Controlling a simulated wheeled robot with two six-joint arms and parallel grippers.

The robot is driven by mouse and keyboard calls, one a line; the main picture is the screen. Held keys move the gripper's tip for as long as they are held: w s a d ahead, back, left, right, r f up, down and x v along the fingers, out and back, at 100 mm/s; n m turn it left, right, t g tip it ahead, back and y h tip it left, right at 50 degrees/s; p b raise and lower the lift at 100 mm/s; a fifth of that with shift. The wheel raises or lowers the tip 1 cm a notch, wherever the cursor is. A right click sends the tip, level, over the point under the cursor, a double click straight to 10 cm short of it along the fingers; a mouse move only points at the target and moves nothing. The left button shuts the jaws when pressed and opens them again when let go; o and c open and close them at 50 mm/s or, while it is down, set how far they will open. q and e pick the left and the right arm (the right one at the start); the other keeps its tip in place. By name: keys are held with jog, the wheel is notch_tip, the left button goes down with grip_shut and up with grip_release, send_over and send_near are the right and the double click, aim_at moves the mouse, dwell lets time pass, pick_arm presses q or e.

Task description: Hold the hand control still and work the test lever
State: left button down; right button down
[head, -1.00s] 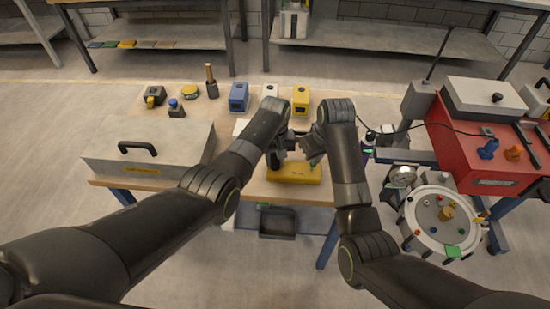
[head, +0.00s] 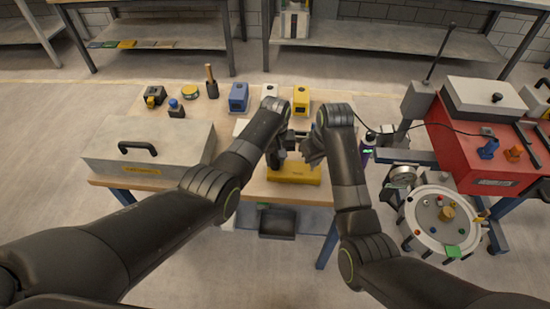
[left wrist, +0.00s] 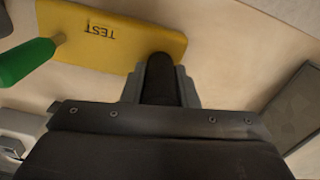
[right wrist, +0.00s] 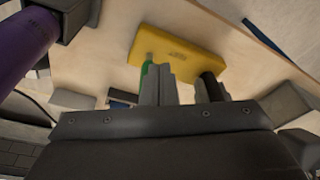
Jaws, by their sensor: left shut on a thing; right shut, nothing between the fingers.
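The yellow test block (head: 293,174), marked TEST in the left wrist view (left wrist: 120,35), lies at the front of the table. My left gripper (head: 276,158) is shut on the black hand control (left wrist: 159,78), a dark upright grip at the block's edge in the left wrist view. The green lever (left wrist: 24,60) stands beside it on a thin rod. My right gripper (head: 312,157) is shut and empty. In the right wrist view its fingertips (right wrist: 158,80) are right by the green lever (right wrist: 145,74) and partly hide it; I cannot tell whether they touch.
A grey case (head: 150,150) with a black handle takes up the table's left side. Blue (head: 238,98), white and yellow blocks stand at the back. A purple cylinder (right wrist: 25,45) is close by my right gripper. A red bench (head: 478,150) and a round panel (head: 440,218) stand right.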

jog(key=shift+f, duration=1.4)
jog(key=shift+w, duration=0.15)
